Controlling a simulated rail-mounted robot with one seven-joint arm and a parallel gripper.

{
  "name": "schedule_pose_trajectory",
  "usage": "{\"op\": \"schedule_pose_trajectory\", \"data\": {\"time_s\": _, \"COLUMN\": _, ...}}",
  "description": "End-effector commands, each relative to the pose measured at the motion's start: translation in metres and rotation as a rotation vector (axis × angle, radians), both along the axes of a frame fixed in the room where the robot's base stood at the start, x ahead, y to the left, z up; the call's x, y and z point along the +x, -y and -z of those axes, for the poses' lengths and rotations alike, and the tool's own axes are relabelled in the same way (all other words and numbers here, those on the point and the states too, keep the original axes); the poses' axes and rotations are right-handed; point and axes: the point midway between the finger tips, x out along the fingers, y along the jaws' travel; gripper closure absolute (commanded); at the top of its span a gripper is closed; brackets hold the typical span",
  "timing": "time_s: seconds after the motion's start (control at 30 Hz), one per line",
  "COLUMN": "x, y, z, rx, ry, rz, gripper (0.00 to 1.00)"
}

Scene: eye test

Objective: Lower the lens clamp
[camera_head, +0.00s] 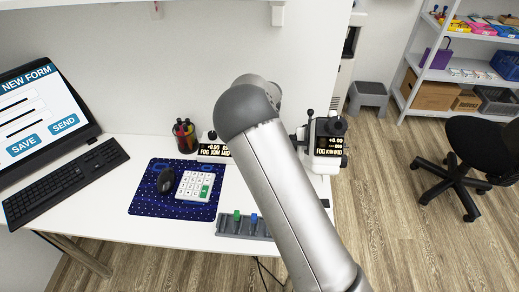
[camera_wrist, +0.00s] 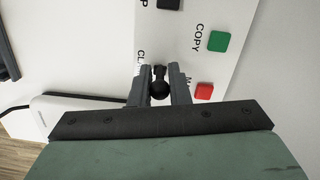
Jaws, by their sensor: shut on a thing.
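In the wrist view, the two fingers of my gripper (camera_wrist: 159,69) are shut on a small black ball-ended lever, the lens clamp (camera_wrist: 159,89). The knob sits between the fingers, beside a white panel (camera_wrist: 232,50). A label starting "CL" is partly covered by a finger. In the head view, my arm hides the gripper and the clamp. A white instrument with a lit display (camera_head: 329,148) and dark knobs shows just right of my arm.
The panel has a green COPY button (camera_wrist: 218,41) and a red button (camera_wrist: 204,91) close to the right finger.

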Motion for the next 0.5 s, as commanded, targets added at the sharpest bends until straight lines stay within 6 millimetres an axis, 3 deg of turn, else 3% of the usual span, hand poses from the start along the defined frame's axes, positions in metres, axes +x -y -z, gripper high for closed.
{"op": "schedule_pose_trajectory", "data": {"time_s": 0.5, "x": 0.0005, "y": 0.0066, "z": -0.0009, "rx": 0.152, "ry": 0.010, "rz": 0.000, "gripper": 1.00}}
